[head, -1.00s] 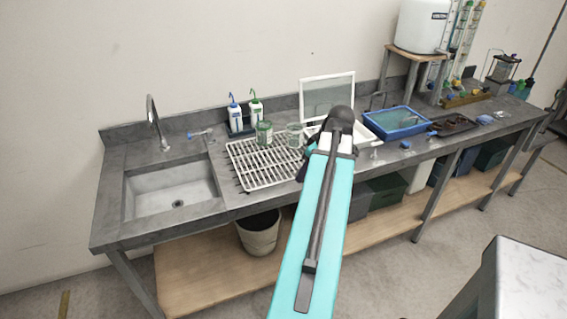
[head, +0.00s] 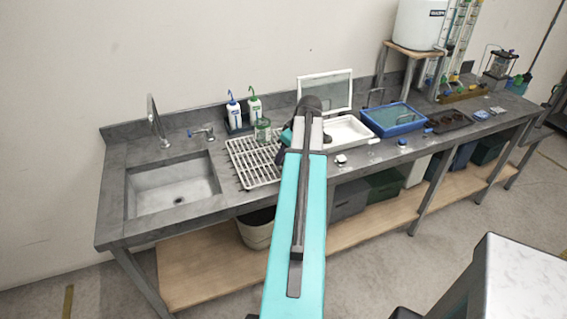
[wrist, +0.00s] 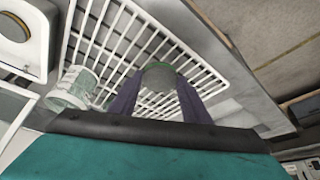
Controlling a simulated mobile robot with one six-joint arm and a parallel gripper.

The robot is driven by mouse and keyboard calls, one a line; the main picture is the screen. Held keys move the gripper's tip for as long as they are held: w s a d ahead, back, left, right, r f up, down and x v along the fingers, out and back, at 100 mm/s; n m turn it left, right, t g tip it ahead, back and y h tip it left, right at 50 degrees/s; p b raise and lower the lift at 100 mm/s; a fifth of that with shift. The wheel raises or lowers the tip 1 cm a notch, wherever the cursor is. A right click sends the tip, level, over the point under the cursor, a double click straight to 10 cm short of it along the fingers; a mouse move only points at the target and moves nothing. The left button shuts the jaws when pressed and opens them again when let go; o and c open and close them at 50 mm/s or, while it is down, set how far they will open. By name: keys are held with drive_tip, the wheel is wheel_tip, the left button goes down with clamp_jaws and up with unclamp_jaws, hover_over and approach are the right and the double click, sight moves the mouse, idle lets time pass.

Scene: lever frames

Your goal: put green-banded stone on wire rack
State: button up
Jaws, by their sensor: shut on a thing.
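My gripper (wrist: 160,78) shows in the wrist view with its two purple fingers on either side of a grey rounded stone (wrist: 160,80) with a green band along its far edge. It is shut on this stone. The white wire rack (wrist: 101,40) lies beneath and around the stone in that view; I cannot tell the height between them. In the head view the wire rack (head: 250,166) is on the bench right of the sink, and my arm hides the stone and most of the gripper near the rack's right side.
A clear glass jar (wrist: 72,90) stands near the rack in the wrist view. A green-tinted jar (head: 263,130) is at the rack's back edge in the head view. Two wash bottles (head: 254,107) stand behind. A white tray (head: 348,131) and blue tray (head: 395,119) lie right.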

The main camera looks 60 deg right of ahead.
drive_tip(key=shift+f+p, duration=0.9)
drive_tip(key=shift+f, duration=0.85)
drive_tip(key=shift+f, duration=0.15)
drive_tip(key=o, duration=1.1)
drive_tip(key=shift+c, duration=0.2)
drive_tip(key=b+v, duration=0.3)
drive_tip(key=v, duration=0.9)
drive_tip(key=shift+s, duration=0.1)
